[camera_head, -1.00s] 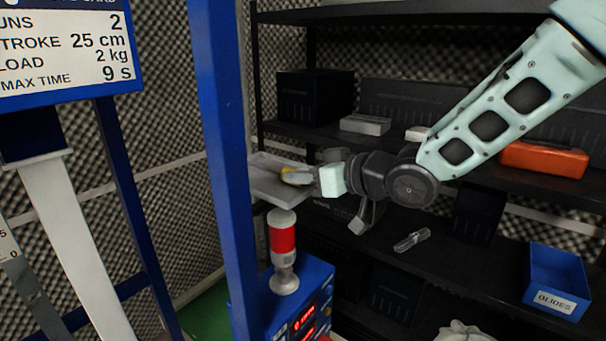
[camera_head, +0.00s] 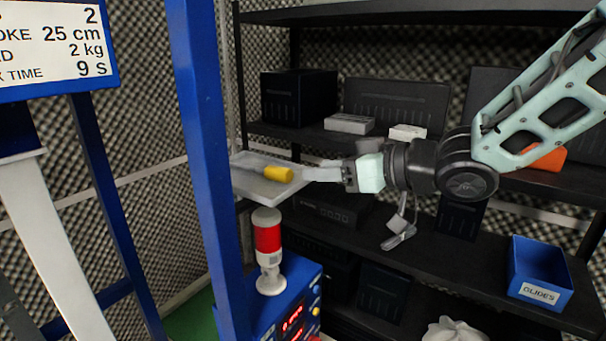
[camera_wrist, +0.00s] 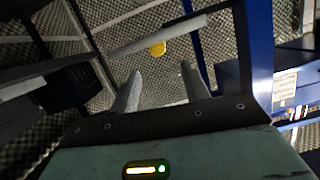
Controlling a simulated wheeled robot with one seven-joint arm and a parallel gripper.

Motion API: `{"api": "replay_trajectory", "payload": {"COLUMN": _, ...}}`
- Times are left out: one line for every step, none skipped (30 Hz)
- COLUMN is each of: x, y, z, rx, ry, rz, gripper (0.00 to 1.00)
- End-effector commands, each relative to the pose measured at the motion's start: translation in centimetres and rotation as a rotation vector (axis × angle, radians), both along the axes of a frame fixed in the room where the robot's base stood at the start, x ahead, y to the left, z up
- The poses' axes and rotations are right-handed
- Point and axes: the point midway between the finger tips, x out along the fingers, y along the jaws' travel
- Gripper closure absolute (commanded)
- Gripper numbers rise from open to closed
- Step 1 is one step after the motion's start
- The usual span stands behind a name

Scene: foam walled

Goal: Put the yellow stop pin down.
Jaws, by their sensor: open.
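The yellow stop pin (camera_head: 279,174) lies on the grey tray (camera_head: 257,187) beside the blue post. Its yellow end faces my gripper, and its other end is hard to make out. The yellow end also shows in the wrist view (camera_wrist: 158,49), beyond the fingertips. My gripper (camera_head: 308,172) is at the tray's right side, just right of the pin. In the wrist view my two fingers (camera_wrist: 160,72) are spread with nothing between them.
A blue post (camera_head: 205,150) stands left of the tray. A red and white signal light (camera_head: 268,245) stands below it on a blue control box. Black shelves (camera_head: 400,255) with boxes are behind, with a blue GLIDES bin (camera_head: 540,275) at right.

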Motion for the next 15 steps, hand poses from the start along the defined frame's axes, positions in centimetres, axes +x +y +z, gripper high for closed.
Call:
{"api": "replay_trajectory", "payload": {"x": -0.4, "y": -0.7, "z": 0.2, "rx": -0.003, "ry": -0.002, "rz": -0.004, "gripper": 0.54}}
{"api": "replay_trajectory", "payload": {"x": -0.7, "y": -1.1, "z": 0.4, "rx": -0.003, "ry": -0.004, "rz": -0.003, "gripper": 0.54}}
{"api": "replay_trajectory", "payload": {"x": -0.9, "y": -1.5, "z": 0.5, "rx": -0.001, "ry": -0.003, "rz": -0.003, "gripper": 0.54}}
{"api": "replay_trajectory", "payload": {"x": -1.1, "y": -1.8, "z": 0.5, "rx": -0.002, "ry": -0.002, "rz": -0.003, "gripper": 0.54}}
{"api": "replay_trajectory", "payload": {"x": -1.3, "y": -2.0, "z": 0.6, "rx": -0.002, "ry": -0.002, "rz": -0.003, "gripper": 0.54}}
{"api": "replay_trajectory", "payload": {"x": -1.5, "y": -2.2, "z": 0.7, "rx": -0.001, "ry": -0.003, "rz": -0.002, "gripper": 0.54}}
{"api": "replay_trajectory", "payload": {"x": -1.6, "y": -2.3, "z": 0.8, "rx": -0.001, "ry": -0.001, "rz": -0.001, "gripper": 0.54}}
{"api": "replay_trajectory", "payload": {"x": -1.7, "y": -2.4, "z": 0.8, "rx": 0.000, "ry": 0.000, "rz": -0.001, "gripper": 0.54}}
{"api": "replay_trajectory", "payload": {"x": -1.8, "y": -2.5, "z": 0.8, "rx": -0.001, "ry": 0.001, "rz": 0.000, "gripper": 0.54}}
{"api": "replay_trajectory", "payload": {"x": -1.9, "y": -2.5, "z": 0.8, "rx": -0.001, "ry": 0.001, "rz": 0.000, "gripper": 0.54}}
{"api": "replay_trajectory", "payload": {"x": -1.9, "y": -2.6, "z": 0.9, "rx": -0.001, "ry": 0.001, "rz": 0.000, "gripper": 0.54}}
{"api": "replay_trajectory", "payload": {"x": -1.9, "y": -2.6, "z": 0.9, "rx": 0.000, "ry": 0.001, "rz": 0.000, "gripper": 0.54}}
{"api": "replay_trajectory", "payload": {"x": -1.9, "y": -2.6, "z": 0.9, "rx": 0.000, "ry": 0.001, "rz": 0.000, "gripper": 0.54}}
{"api": "replay_trajectory", "payload": {"x": -1.9, "y": -2.6, "z": 0.8, "rx": 0.000, "ry": 0.001, "rz": -0.001, "gripper": 0.54}}
{"api": "replay_trajectory", "payload": {"x": -1.9, "y": -2.6, "z": 0.8, "rx": -0.005, "ry": 0.002, "rz": -0.004, "gripper": 0.54}}
